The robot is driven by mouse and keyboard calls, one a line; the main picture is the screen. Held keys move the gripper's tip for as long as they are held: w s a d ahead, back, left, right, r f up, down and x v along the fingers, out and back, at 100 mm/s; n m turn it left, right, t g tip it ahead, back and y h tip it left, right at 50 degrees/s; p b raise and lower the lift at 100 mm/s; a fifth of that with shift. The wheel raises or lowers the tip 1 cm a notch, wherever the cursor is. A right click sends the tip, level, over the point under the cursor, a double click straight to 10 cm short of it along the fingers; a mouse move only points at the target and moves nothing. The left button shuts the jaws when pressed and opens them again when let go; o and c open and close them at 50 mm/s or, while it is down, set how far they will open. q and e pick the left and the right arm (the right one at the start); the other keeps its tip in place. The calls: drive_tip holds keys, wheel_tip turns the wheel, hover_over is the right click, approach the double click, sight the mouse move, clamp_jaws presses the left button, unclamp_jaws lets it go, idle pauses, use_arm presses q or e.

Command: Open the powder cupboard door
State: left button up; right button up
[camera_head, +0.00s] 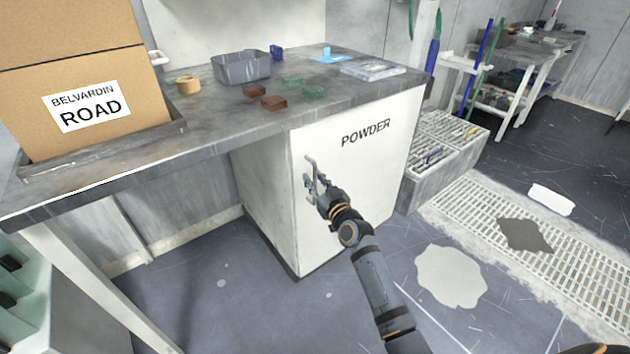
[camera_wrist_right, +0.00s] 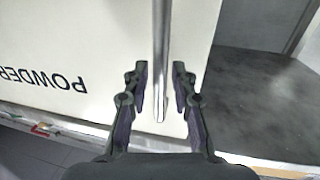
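The powder cupboard (camera_head: 370,165) is a white cabinet under the grey bench, marked POWDER on its front. Its door looks closed, with no visible gap. A vertical metal bar handle (camera_head: 312,168) is near the left edge of the door. My right gripper (camera_head: 318,186) is at the handle. In the right wrist view the handle (camera_wrist_right: 161,60) runs between the two open fingers of the right gripper (camera_wrist_right: 160,88), with a gap on both sides. The lettering is upside down in that view. My left gripper is not in view.
On the bench (camera_head: 215,118) are a cardboard box (camera_head: 75,70) in a tray, a grey bin (camera_head: 241,67) and small coloured pieces. A slotted rack (camera_head: 440,160) stands right of the cupboard. A pale puddle (camera_head: 450,277) and a floor grate (camera_head: 475,205) are at right.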

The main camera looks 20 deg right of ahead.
clamp_jaws()
drive_tip(key=shift+s+f, duration=0.1)
idle(0.5)
